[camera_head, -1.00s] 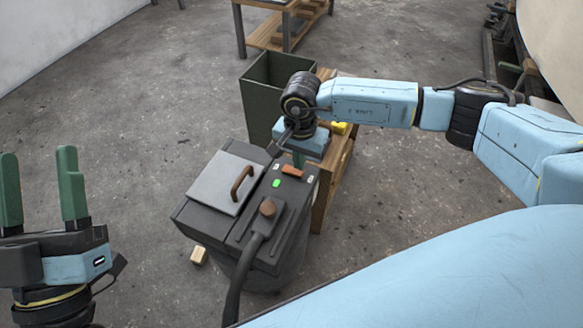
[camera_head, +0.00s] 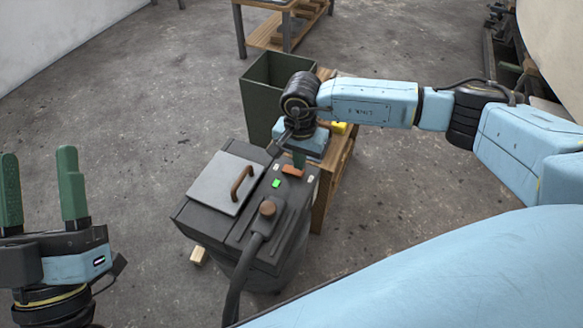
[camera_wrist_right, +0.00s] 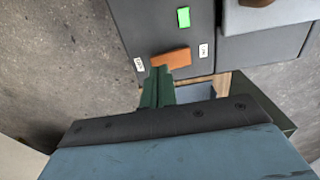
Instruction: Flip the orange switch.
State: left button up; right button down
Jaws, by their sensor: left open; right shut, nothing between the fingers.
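The orange switch (camera_head: 292,170) is a flat rocker on top of a dark grey machine (camera_head: 262,238), between two small white labels. It also shows in the right wrist view (camera_wrist_right: 171,58), with a lit green light (camera_wrist_right: 183,17) on the same panel. My right gripper (camera_head: 299,158) is shut and empty, pointing down at the switch's far edge. In the right wrist view its green fingers (camera_wrist_right: 158,76) are together, with tips at the switch's edge near one label; I cannot tell whether they touch. My left gripper (camera_head: 40,190) is open and empty at the far left, away from the machine.
A wood block (camera_head: 199,256) lies on the floor. Floor at left is clear.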

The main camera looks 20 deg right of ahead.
jog(key=shift+f+b, duration=0.75)
jog(key=shift+f, duration=0.2)
dwell(0.8)
jog(key=shift+r, duration=0.1)
jog(key=shift+r+p, duration=2.6)
jog(key=shift+r, duration=0.9)
jog(key=shift+f, duration=0.1)
